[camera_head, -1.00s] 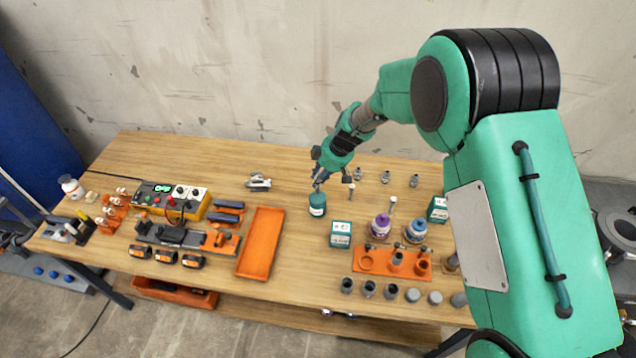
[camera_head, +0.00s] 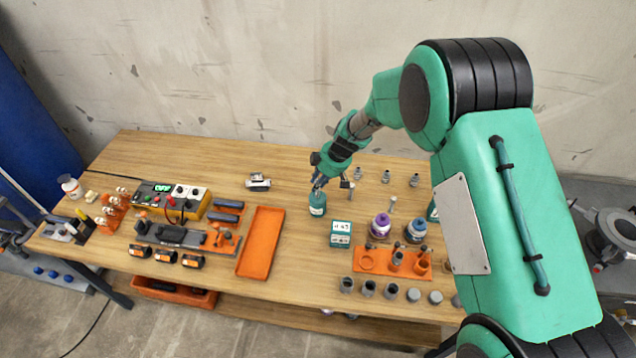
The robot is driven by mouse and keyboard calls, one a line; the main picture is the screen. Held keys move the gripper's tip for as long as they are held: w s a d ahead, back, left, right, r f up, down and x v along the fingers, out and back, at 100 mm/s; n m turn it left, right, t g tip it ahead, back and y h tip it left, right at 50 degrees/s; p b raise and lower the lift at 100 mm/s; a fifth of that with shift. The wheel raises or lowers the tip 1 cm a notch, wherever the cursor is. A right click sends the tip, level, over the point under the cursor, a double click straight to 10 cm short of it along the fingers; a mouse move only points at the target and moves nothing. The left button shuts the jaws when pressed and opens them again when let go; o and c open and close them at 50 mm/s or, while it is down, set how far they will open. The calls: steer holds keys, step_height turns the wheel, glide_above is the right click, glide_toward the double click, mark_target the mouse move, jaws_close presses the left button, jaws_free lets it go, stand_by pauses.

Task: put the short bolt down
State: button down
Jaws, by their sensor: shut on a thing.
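My gripper (camera_head: 318,183) is shut at the back middle of the table, just above the teal jar (camera_head: 317,205). The short bolt in its jaws is too small and too covered by the fingers to make out clearly. I cannot tell whether the fingertips or the bolt touch the jar. Another bolt-like piece (camera_head: 351,191) stands just right of the gripper.
The wooden table (camera_head: 290,290) has bare room around the orange tray (camera_head: 261,242). Right of the jar are a teal-and-white box (camera_head: 340,233), a purple-topped jar (camera_head: 381,225), a blue-topped jar (camera_head: 415,230) and an orange holder (camera_head: 370,262). Small fittings (camera_head: 386,176) stand behind.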

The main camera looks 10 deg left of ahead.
steer(key=shift+f, duration=0.15)
steer(key=c, duration=1.6)
jaws_free()
steer(key=shift+o, duration=0.2)
steer(key=shift+r, duration=0.2)
steer(key=shift+r, duration=0.25)
steer(key=v, duration=1.1)
steer(key=shift+r+p, duration=0.2)
steer(key=shift+p, duration=0.15)
steer(key=shift+d+r, duration=0.1)
steer(key=shift+d, duration=0.05)
